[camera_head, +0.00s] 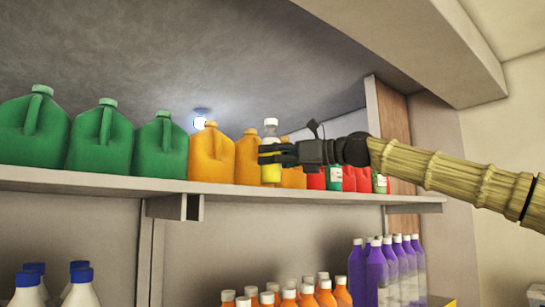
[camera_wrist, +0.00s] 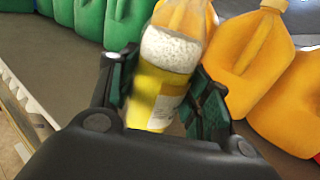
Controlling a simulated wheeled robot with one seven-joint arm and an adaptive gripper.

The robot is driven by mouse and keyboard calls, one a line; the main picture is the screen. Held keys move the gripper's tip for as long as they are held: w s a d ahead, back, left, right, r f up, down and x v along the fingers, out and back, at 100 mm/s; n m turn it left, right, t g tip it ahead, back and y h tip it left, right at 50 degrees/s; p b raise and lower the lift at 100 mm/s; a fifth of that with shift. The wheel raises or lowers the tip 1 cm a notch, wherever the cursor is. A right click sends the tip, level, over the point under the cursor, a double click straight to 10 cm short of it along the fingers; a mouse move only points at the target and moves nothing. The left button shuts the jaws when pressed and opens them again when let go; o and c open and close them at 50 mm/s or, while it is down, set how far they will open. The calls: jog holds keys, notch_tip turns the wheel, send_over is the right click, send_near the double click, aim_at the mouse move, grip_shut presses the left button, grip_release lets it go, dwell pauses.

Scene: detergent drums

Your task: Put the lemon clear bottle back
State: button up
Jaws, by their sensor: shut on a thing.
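The lemon clear bottle (camera_wrist: 160,85) holds yellow liquid with foam at the top and stands between my fingers in the wrist view, slightly tilted in the picture. In the head view the bottle (camera_head: 270,145) has a white cap and shows in front of the orange jugs at shelf height. My gripper (camera_head: 272,154) is shut on it from the right; in the wrist view the dark green finger pads of my gripper (camera_wrist: 163,100) press its two sides. I cannot tell whether its base touches the shelf.
The upper shelf (camera_head: 160,187) carries green jugs (camera_head: 105,138) at left, orange jugs (camera_head: 211,155) in the middle and red containers (camera_head: 348,180) at right. Below stand purple bottles (camera_head: 377,272), orange bottles (camera_head: 325,296) and blue-capped bottles (camera_head: 82,290). Bare shelf (camera_wrist: 65,62) shows left of the bottle.

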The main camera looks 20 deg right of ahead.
jog(key=shift+w+d+f, duration=0.1)
jog(key=shift+d+f, duration=0.05)
jog(key=shift+f, duration=0.4)
jog(key=shift+a+f, duration=0.15)
jog(key=shift+a, duration=0.05)
jog(key=o, duration=1.2)
jog(key=shift+d, duration=0.1)
jog(key=shift+s+d, duration=0.35)
jog(key=b+v, duration=0.5)
jog(key=v, duration=0.6)
